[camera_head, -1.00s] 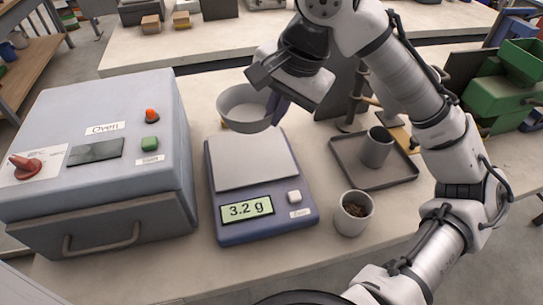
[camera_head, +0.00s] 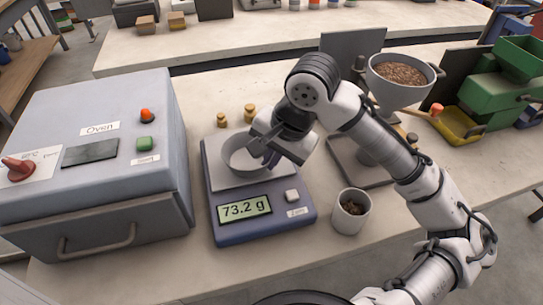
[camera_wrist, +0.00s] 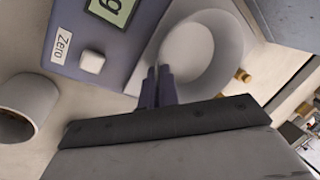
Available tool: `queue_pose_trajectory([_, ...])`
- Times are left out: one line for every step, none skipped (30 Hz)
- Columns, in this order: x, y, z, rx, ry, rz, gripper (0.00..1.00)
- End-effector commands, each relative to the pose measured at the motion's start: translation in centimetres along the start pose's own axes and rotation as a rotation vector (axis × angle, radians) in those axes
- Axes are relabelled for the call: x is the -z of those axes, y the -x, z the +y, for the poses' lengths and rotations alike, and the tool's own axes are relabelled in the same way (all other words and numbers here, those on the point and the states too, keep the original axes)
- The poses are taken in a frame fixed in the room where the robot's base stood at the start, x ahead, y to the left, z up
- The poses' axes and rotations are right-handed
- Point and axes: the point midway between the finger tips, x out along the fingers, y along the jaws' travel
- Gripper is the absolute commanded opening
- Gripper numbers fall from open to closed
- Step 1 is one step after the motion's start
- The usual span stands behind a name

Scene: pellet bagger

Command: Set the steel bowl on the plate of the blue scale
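The steel bowl (camera_head: 240,160) sits upright on the plate (camera_head: 222,181) of the blue scale (camera_head: 230,226), towards its back right part. The scale's display reads 73.2 g. My gripper (camera_head: 266,157) is at the bowl's right rim. In the wrist view, the fingers of my gripper (camera_wrist: 160,84) stand close together with the rim of the bowl (camera_wrist: 205,60) between them. The pinched part of the wall is mostly hidden by the fingers. The scale's corner (camera_wrist: 120,55) with its Zero button also shows there.
The oven (camera_head: 100,150) stands left of the scale. A cup with dark pellets (camera_head: 350,212) stands to the right; it also shows in the wrist view (camera_wrist: 28,100). Small brass weights (camera_head: 249,113) stand behind the scale. A hopper of pellets (camera_head: 400,82) is behind my arm.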

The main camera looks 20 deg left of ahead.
Motion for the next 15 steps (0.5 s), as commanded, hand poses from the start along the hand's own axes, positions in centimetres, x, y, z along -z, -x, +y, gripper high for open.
queue_pose_trajectory([0.01, 0.0, -0.01, 0.0, 0.0, 0.0, 0.0])
queue_pose_trajectory([0.0, -0.05, 0.01, 0.0, 0.0, 0.0, 0.0])
queue_pose_trajectory([0.0, -0.16, 0.04, 0.0, 0.0, 0.0, 0.0])
queue_pose_trajectory([0.0, -0.27, 0.08, 0.001, 0.0, -0.001, 0.0])
queue_pose_trajectory([0.0, -0.37, 0.11, 0.001, 0.0, -0.001, 0.0])
queue_pose_trajectory([0.01, -0.26, 0.08, 0.0, 0.0, 0.0, 0.08])
queue_pose_trajectory([0.01, -0.25, 0.07, 0.0, 0.0, 0.0, 0.12])
queue_pose_trajectory([0.01, -0.25, 0.07, 0.0, 0.0, 0.0, 0.16])
queue_pose_trajectory([0.01, -0.25, 0.07, 0.0, 0.0, 0.0, 0.21])
queue_pose_trajectory([0.01, -0.24, 0.07, 0.0, 0.0, 0.0, 0.25])
queue_pose_trajectory([0.01, -0.24, 0.07, 0.0, 0.0, 0.0, 0.25])
queue_pose_trajectory([0.01, -0.24, 0.07, 0.0, 0.0, 0.0, 0.25])
queue_pose_trajectory([0.01, -0.24, 0.07, 0.0, 0.0, 0.0, 0.25])
queue_pose_trajectory([0.01, -0.24, 0.07, 0.0, 0.0, 0.0, 0.25])
queue_pose_trajectory([0.01, -0.23, 0.07, 0.0, 0.0, 0.0, 0.25])
